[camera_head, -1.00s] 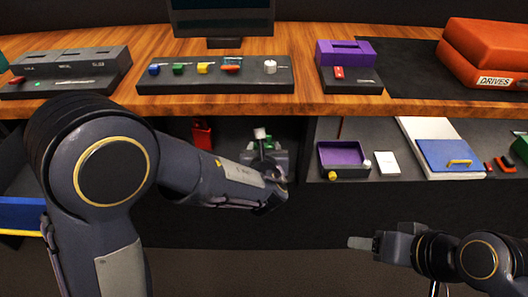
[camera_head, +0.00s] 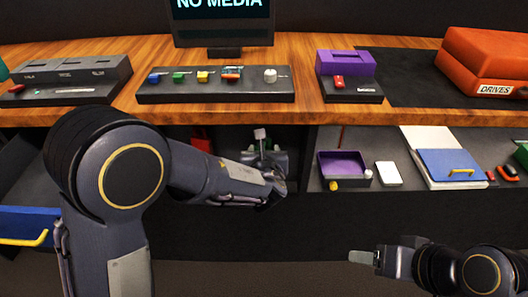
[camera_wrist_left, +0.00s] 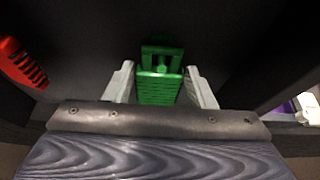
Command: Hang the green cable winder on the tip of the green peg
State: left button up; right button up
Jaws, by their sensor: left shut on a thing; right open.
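The green cable winder (camera_wrist_left: 158,88) is between the two pale fingers of my left gripper (camera_wrist_left: 163,92) in the left wrist view, and the gripper is shut on it. A small green knob-like part shows within its upper frame; I cannot tell whether this is the peg's tip. In the head view my left gripper (camera_head: 262,150) reaches into the dark recess under the desk, and the winder is too small to make out there. My right gripper (camera_head: 363,257) is open and empty, low in front of the shelf, seen side-on.
A red object (camera_wrist_left: 22,62) is at the left of the left wrist view. The shelf right of the recess holds a purple tray (camera_head: 342,158), a white box (camera_head: 388,174) and a blue binder (camera_head: 450,158). The wooden desktop (camera_head: 300,50) overhangs the recess.

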dwell(0.4)
pick_arm(q)
jog(key=o, duration=1.1)
